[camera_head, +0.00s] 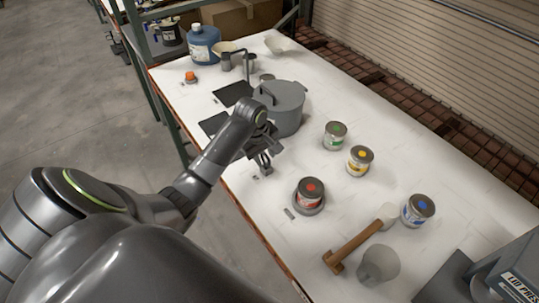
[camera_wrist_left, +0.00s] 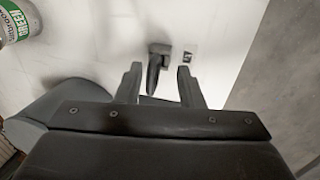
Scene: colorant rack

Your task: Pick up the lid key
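The lid key (camera_wrist_left: 157,64) is a small dark piece with a wide head and a narrower shank, on the white bench top in the left wrist view. It shows between the two fingers of my left gripper (camera_wrist_left: 160,76). The fingers are apart, with a gap on either side of the key. In the head view my left gripper (camera_head: 265,163) is low over the near bench edge, and I cannot clearly tell the key from the fingers there. My right gripper is not in view.
A red-dotted can (camera_head: 310,193), a green-dotted can (camera_head: 335,135), a yellow-dotted can (camera_head: 359,160) and a blue-dotted can (camera_head: 418,209) stand to the right. A mallet (camera_head: 356,243) lies near a grey cup (camera_head: 378,265).

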